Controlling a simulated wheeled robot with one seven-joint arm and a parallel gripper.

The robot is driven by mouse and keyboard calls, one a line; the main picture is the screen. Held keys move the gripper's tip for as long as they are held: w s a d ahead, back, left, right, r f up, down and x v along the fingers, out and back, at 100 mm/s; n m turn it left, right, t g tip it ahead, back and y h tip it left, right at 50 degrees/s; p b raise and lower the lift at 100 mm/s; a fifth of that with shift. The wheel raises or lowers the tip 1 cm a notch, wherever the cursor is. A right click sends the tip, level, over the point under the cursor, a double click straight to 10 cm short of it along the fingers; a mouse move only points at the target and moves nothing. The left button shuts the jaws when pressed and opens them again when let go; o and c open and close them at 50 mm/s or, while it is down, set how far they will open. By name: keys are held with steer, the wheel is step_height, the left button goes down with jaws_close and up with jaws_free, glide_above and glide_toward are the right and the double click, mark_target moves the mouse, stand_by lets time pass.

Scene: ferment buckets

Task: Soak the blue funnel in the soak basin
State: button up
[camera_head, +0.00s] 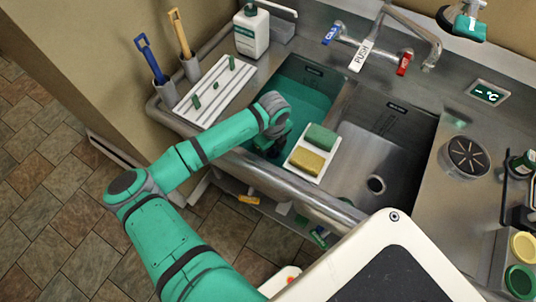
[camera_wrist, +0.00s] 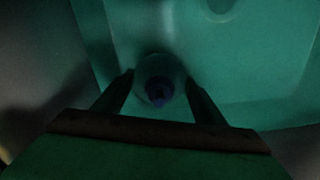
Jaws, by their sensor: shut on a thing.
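The soak basin (camera_head: 312,80) is the left sink bowl, filled with green-tinted liquid. My gripper (camera_head: 270,150) reaches down into its front part, and my wrist partly hides it in the head view. In the dark wrist view, the two fingers of my gripper (camera_wrist: 158,80) stand either side of a round thing with a dark blue-violet middle, which looks like the blue funnel (camera_wrist: 158,93). The gripper is shut on it. The funnel is hidden in the head view. I cannot tell whether it touches the basin floor.
A white tray with a green and a yellow sponge (camera_head: 312,150) sits just right of my gripper. The empty right bowl (camera_head: 375,150) has a drain. A ribbed white drainboard (camera_head: 213,88) and soap bottle (camera_head: 251,32) stand left; the faucet (camera_head: 410,25) is behind.

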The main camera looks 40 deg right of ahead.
mark_target(270, 158)
steer(key=shift+a+f, duration=0.25)
steer(key=shift+f, duration=2.55)
steer(key=shift+w+f, duration=0.1)
steer(key=shift+f, duration=0.4)
steer(key=o, duration=1.5)
steer(key=shift+c, duration=0.2)
steer(key=shift+r, duration=0.2)
steer(key=shift+r, duration=0.8)
steer(key=shift+r, duration=0.2)
steer(key=shift+r, duration=0.8)
